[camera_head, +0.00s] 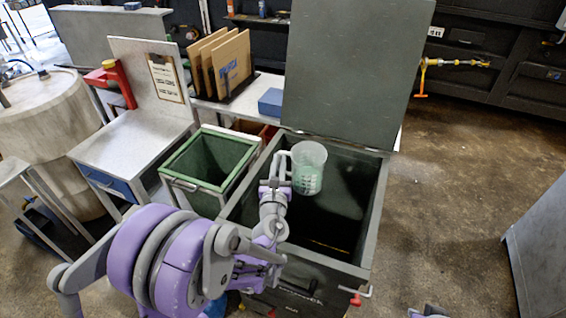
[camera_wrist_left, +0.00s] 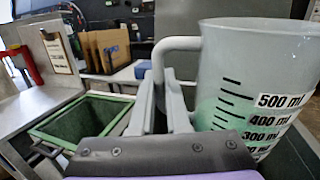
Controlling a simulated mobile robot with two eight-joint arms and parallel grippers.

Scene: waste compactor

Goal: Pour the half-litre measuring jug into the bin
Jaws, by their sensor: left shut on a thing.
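The measuring jug (camera_head: 309,170) is translucent white with green contents in its lower part. It looks upright over the open dark bin (camera_head: 377,205), whose lid (camera_head: 355,75) stands raised at the back. My left gripper (camera_head: 274,184) is shut on the jug's handle (camera_head: 284,160). In the left wrist view the jug (camera_wrist_left: 262,70) shows black graduation marks, with 500 ml near the top, and the gripper fingers (camera_wrist_left: 168,105) close on its handle.
A smaller green open bin (camera_head: 208,168) stands to the left of the dark bin. A white table (camera_head: 135,145) with a clipboard board is further left. Cardboard sheets (camera_head: 222,62) and a blue box (camera_head: 270,102) sit behind. A red handle (camera_head: 357,297) sticks out at the dark bin's front.

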